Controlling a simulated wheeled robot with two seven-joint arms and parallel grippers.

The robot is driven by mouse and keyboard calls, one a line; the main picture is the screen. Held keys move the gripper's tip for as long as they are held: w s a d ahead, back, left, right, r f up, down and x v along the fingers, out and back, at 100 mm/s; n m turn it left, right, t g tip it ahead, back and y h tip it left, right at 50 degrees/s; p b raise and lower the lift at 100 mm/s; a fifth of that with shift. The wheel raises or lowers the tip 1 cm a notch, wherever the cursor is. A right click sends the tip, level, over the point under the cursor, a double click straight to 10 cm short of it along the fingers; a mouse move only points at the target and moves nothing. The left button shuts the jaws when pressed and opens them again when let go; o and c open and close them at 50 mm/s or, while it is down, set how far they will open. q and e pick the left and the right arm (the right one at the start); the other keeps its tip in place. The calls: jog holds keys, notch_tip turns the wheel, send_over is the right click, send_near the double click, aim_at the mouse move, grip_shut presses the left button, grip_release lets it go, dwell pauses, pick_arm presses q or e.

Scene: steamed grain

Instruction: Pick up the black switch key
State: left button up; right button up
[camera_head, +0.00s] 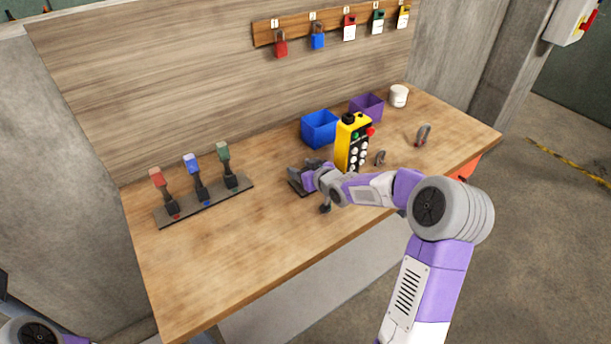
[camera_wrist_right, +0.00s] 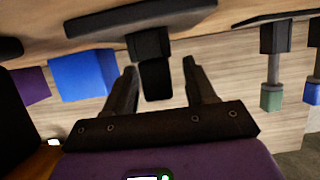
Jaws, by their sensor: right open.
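The black switch key (camera_wrist_right: 156,82) shows in the right wrist view, where the picture is upside down. It sits in a black block on a dark base plate (camera_wrist_right: 95,24). My right gripper (camera_wrist_right: 160,66) is open, with one finger on each side of the key and visible gaps to both. In the head view, my right gripper (camera_head: 310,172) is low over the table at the small dark base (camera_head: 296,187) and hides most of the key. My left gripper is out of the picture.
A dark strip (camera_head: 238,192) with red, blue and green switches stands to the left. A yellow control box (camera_head: 344,137), a blue bin (camera_head: 316,128), a purple bin (camera_head: 368,104) and a white cup (camera_head: 398,95) stand beyond the gripper. The table's front left is clear.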

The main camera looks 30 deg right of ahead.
grip_shut()
notch_tip(320, 180, up, 10)
jog(key=p, duration=0.5)
